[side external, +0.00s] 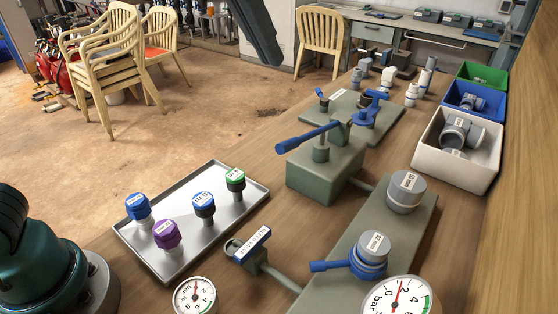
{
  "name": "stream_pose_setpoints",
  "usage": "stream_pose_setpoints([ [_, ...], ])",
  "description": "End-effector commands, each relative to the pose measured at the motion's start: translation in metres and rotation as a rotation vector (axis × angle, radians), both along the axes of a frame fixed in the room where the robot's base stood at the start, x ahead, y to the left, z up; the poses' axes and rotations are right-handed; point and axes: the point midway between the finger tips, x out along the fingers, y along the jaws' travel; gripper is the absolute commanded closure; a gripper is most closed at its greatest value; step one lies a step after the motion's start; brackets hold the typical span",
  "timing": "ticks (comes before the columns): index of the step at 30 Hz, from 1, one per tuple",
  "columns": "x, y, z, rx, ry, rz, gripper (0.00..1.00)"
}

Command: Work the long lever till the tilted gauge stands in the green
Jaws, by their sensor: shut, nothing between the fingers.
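A long blue lever (308,138) sticks out to the left from the top of a grey-green pump block (325,172), its free end a little lower than its pivot. A round white gauge (400,298) with a red needle stands at the bottom right, cut by the picture edge. Its needle points up and slightly right, and its green band lies at the right rim, away from the needle. A smaller white gauge (194,298) stands at the bottom left, also cut off. I cannot tell which one is the tilted gauge. My gripper is not in view.
A grey-green plate holds a grey capped fitting (405,192) and a valve with a short blue lever (333,265). A tray (150,250) holds capped fittings. Bins (481,180) line the right. Bare wood lies around the pump.

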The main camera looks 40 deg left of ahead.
Motion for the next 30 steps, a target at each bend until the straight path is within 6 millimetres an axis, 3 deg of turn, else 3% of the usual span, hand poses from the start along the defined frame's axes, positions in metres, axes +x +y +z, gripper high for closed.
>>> stream_pose_setpoints([
  [7, 0.012, 0.001, -0.023, 0.002, 0.005, 0.002, 1.0],
  [18, 0.052, 0.001, -0.089, 0.002, 0.007, 0.004, 1.0],
  [30, 0.042, 0.0, -0.119, -0.001, 0.0, -0.001, 1.0],
])
